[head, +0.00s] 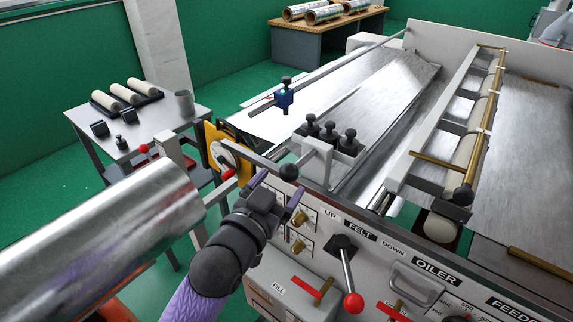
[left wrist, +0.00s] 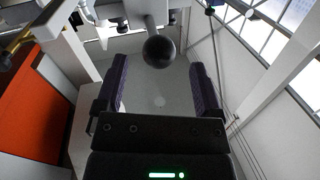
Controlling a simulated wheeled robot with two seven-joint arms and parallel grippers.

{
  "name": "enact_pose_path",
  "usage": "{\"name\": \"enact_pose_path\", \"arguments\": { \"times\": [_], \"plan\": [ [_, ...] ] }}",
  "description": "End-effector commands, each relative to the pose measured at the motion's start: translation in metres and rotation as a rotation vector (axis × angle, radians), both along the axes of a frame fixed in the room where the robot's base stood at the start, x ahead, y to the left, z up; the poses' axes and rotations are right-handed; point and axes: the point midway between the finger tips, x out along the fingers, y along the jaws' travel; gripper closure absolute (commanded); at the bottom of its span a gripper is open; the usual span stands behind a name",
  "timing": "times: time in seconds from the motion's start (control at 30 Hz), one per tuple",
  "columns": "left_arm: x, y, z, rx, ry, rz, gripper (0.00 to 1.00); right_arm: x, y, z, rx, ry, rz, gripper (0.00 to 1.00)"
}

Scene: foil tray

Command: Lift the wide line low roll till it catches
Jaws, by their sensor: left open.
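My left gripper (head: 278,190) is open and empty above the machine's front panel, just left of the lever marked FELT UP/DOWN. A black ball knob (head: 289,172) on a bar is just beyond its fingertips. In the left wrist view the ball (left wrist: 160,51) appears centred between the purple fingers (left wrist: 160,85), with no visible contact. The felt lever (head: 347,272) has a red ball end pointing down. A cream lower roll (head: 443,226) shows its end under the oiler frame; an upper cream roll (head: 482,125) lies above. My right gripper is out of view.
A large foil roll (head: 100,235) fills the lower left. A grey side table (head: 160,130) holds several cream rollers and black parts. Red-handled valves (head: 312,290) and a grey handle (head: 415,285) stick out of the panel. A brass bar (head: 440,168) crosses the machine top.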

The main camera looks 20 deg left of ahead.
Motion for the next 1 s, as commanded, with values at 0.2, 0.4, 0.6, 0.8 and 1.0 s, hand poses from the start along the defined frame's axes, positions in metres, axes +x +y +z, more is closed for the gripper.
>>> {"name": "enact_pose_path", "arguments": {
  "times": [0.2, 0.4, 0.6, 0.8, 1.0],
  "plan": [
    [0.041, -0.006, -0.001, -0.001, 0.0, 0.0, 0.14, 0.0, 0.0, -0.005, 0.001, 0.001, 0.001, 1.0],
    [0.055, -0.009, -0.001, 0.0, 0.001, -0.001, 0.14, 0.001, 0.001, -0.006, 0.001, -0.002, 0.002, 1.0],
    [0.055, -0.009, -0.001, 0.0, 0.001, -0.001, 0.14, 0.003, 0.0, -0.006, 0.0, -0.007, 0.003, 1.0],
    [0.055, -0.009, -0.001, 0.0, 0.002, -0.001, 0.54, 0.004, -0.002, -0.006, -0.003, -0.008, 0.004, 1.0],
    [0.055, -0.009, -0.001, 0.0, 0.002, -0.001, 0.96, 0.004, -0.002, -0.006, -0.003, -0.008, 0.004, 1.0]
  ]
}}
